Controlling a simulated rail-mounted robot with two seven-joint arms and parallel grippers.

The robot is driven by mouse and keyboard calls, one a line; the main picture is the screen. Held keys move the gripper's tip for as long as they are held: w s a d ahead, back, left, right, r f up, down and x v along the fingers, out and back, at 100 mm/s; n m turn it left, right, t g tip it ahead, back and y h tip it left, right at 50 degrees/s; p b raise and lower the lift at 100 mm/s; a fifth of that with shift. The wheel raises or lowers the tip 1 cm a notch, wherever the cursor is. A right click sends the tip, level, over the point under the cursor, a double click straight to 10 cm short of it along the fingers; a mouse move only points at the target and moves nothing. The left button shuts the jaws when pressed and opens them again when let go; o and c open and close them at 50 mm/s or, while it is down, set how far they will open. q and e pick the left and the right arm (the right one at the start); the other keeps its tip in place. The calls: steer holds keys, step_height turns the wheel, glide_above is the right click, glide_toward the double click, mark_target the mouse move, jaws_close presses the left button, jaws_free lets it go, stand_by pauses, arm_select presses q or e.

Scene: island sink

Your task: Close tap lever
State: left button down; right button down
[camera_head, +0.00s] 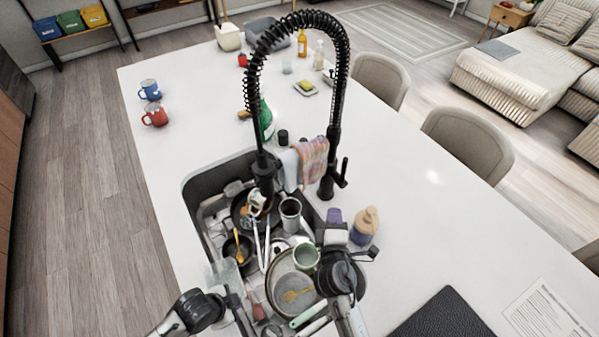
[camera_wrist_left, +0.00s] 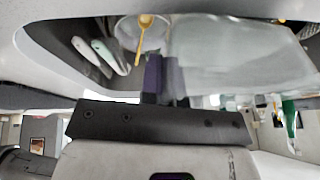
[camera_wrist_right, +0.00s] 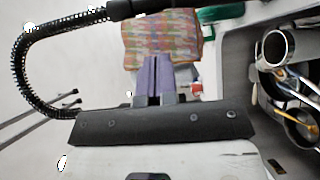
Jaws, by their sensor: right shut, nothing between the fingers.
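The black tap (camera_head: 327,188) stands on the white counter behind the sink, with a spring hose arching over the basin. Its lever (camera_head: 344,168) is a short dark stick pointing up at the right of the tap base. My right gripper (camera_head: 335,216) is shut and empty, in front of the tap base and apart from the lever. In the right wrist view its purple fingers (camera_wrist_right: 154,80) lie together before a patterned cloth (camera_wrist_right: 163,38). My left gripper (camera_wrist_left: 165,78) is low by the sink's front left; a clear glass (camera_wrist_left: 235,55) overlaps one finger, so its hold is unclear.
The sink (camera_head: 191,190) holds several dishes, pans and utensils. The cloth hangs left of the tap base. A soap bottle (camera_head: 365,226) stands to its right, near my right gripper. A green bottle (camera_head: 266,122) stands behind. The counter right of the lever is clear.

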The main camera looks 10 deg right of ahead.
arm_select(q)
steer(key=shift+r, duration=0.25)
arm_select(e)
steer(key=y, duration=0.1)
glide_toward(341, 175)
steer(key=w+a+r, duration=0.3)
steer(key=w, duration=0.2)
arm_select(q)
steer(key=shift+r+p, duration=0.35)
steer(key=shift+p, duration=0.25)
steer(key=shift+r, duration=0.1)
arm_select(e)
steer(key=shift+n+t, duration=0.3)
steer(key=shift+w+d, duration=0.55)
steer(key=shift+d, duration=0.35)
steer(key=shift+w+d, duration=0.55)
steer(key=shift+d, duration=0.35)
